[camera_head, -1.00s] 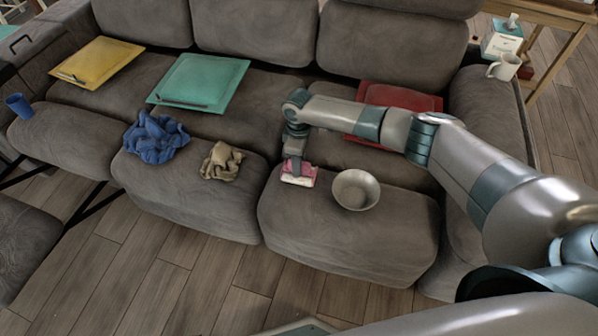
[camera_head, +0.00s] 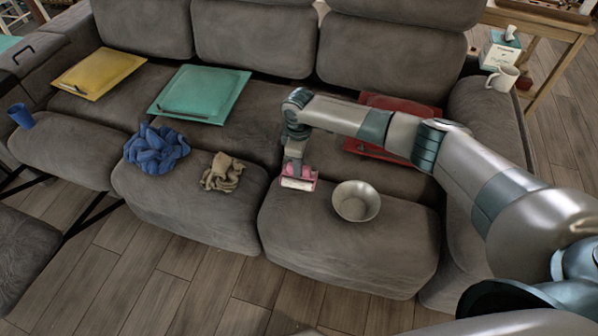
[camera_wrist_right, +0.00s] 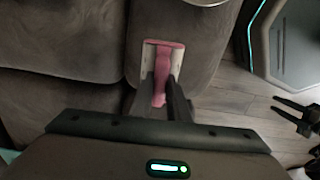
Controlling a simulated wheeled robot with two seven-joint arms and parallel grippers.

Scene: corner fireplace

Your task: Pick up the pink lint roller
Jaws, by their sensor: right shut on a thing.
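The pink lint roller (camera_head: 299,179) has a white roll and is at the front edge of the sofa seat, left of the metal bowl. My right gripper (camera_head: 295,167) reaches down from above and is shut on it. In the right wrist view the pink handle of the lint roller (camera_wrist_right: 161,72) lies between the two dark fingers of my right gripper (camera_wrist_right: 163,105). I cannot tell whether the roller touches the cushion.
A metal bowl (camera_head: 356,201) stands close to the right of the roller. A tan cloth (camera_head: 222,173) and a blue cloth (camera_head: 156,149) lie to the left. A red folder (camera_head: 395,104) lies under my right arm. A mug (camera_head: 502,78) stands on the armrest.

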